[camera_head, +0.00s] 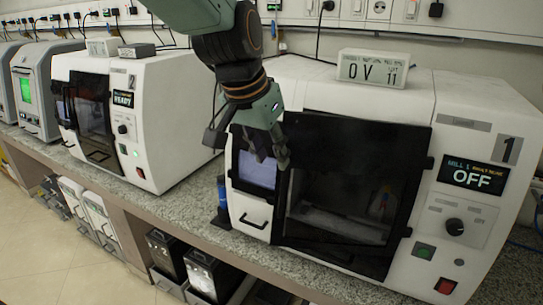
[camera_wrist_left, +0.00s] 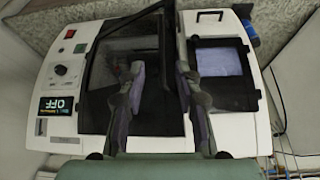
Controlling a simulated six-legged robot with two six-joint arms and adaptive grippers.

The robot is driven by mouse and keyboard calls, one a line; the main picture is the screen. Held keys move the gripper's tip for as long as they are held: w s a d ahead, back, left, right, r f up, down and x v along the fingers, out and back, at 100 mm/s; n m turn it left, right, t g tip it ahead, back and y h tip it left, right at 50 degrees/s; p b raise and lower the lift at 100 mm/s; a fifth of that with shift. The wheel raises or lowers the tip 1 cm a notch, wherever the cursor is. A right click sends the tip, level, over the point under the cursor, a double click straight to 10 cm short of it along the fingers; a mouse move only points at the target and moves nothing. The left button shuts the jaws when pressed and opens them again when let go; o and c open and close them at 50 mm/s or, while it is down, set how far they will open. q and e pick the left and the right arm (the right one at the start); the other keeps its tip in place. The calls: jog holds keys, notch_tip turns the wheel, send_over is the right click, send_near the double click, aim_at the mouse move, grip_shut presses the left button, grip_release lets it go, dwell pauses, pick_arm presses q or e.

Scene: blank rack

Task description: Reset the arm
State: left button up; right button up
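My left gripper (camera_head: 250,143) hangs from above in front of the upper left part of the white mill marked 1 (camera_head: 463,95). Its fingers are spread apart with nothing between them. In the left wrist view the gripper (camera_wrist_left: 158,75) also shows two separated fingers over the mill's dark door (camera_wrist_left: 120,50). The mill's display (camera_head: 474,178) reads OFF. I cannot tell whether the fingers touch the mill. My right gripper is not in view.
Mill 2 (camera_head: 165,100), reading READY, stands to the left on the same granite counter (camera_head: 185,205). A blue bottle-like object (camera_head: 222,200) stands beside mill 1. Bins (camera_head: 205,275) sit below the counter.

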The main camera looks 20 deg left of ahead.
pick_arm(q)
jog(key=shift+s+d+r, duration=0.1)
jog(key=shift+s+d, duration=0.05)
jog(key=shift+s, duration=0.05)
jog(key=s+a+f+g+b, duration=0.1)
jog(key=s+f+b, duration=0.15)
jog(key=f, duration=0.85)
jog(key=s+a+f+n+y+b, duration=0.1)
jog(key=s+f+b, duration=0.15)
jog(key=f, duration=0.85)
jog(key=s+a+f+g+b, duration=0.1)
jog(key=f+b, duration=0.3)
jog(key=f, duration=0.7)
jog(key=s+f+n+g+b, duration=0.1)
jog(key=s+f+b, duration=0.9)
jog(key=s+f, duration=1.4)
notch_tip(320, 180, down, 3)
jog(key=shift+s+f+g+b, duration=0.1)
jog(key=shift+s+g+b, duration=0.25)
jog(key=shift+g, duration=0.35)
